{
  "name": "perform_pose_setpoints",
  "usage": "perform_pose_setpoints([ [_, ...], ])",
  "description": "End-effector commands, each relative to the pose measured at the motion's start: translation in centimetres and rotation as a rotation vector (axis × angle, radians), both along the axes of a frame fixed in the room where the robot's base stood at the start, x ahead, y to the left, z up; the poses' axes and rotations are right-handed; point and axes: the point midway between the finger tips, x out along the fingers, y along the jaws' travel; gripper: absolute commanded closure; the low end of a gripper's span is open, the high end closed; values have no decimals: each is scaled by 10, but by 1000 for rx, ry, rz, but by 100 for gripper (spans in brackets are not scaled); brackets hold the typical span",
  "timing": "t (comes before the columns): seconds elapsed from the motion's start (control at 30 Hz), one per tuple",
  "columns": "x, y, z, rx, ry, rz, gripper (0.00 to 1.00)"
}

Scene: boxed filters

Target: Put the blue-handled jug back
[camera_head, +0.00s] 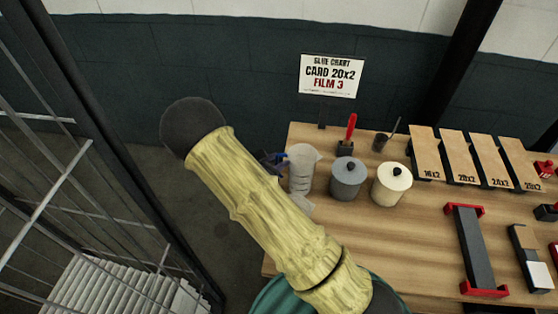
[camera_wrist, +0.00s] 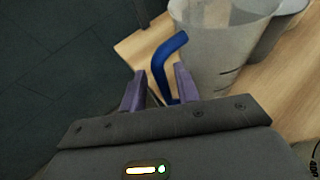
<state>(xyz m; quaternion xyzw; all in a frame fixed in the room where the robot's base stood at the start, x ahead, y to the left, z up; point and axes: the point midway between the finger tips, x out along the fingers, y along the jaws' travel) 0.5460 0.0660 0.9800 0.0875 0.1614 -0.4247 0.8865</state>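The jug is a pale grey, translucent cup with measuring marks. In the head view the jug (camera_head: 302,170) stands upright near the left end of the wooden table, left of the grey pot. In the wrist view the jug (camera_wrist: 205,50) fills the upper right, and its bent blue handle (camera_wrist: 162,62) points towards me. My gripper (camera_wrist: 159,75) is open, its two purple fingers either side of the handle with a gap visible. In the head view my yellow arm hides most of the gripper and the handle.
A grey lidded pot (camera_head: 347,180) and a cream lidded pot (camera_head: 391,185) stand right of the jug. A red-handled brush (camera_head: 349,132) and a small dark cup (camera_head: 380,142) are behind. A sign (camera_head: 331,76) stands at the back. A mesh cage (camera_head: 60,150) is at left.

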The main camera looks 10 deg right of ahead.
Motion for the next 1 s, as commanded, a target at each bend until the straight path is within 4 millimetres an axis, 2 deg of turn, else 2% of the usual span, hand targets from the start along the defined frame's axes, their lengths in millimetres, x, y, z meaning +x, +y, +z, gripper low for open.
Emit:
perform_pose_setpoints([
  [0.3,-37,46,20,2,-3,3,68],
  [0.5,-56,70,33,2,-1,2,68],
  [0.67,-63,77,37,0,0,-1,68],
  [1.0,-63,77,38,0,0,-1,68],
])
